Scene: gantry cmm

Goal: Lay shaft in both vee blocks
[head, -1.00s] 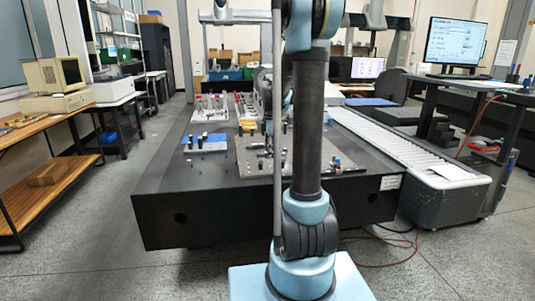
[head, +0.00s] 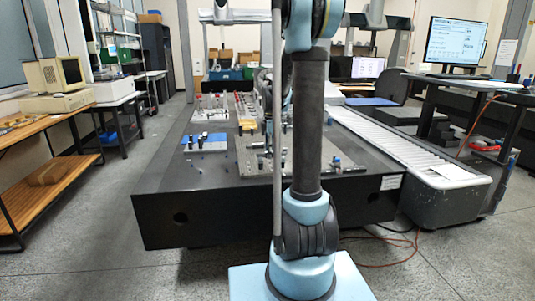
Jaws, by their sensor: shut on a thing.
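My gripper (head: 268,126) shows small and dark above the plate area, partly hidden behind my own arm column. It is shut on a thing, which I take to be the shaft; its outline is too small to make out. The grey fixture plate (head: 252,168) lies on the dark granite table, with several small dark and metal pieces on it. I cannot pick out the two vee blocks among these pieces, and my arm hides part of the plate.
The granite table (head: 160,205) fills the middle. A blue mat (head: 190,147) with small dark parts lies left of the plate. A grey ribbed rail (head: 375,143) runs along the right. A wooden bench (head: 35,128) stands at left. The table's front left is clear.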

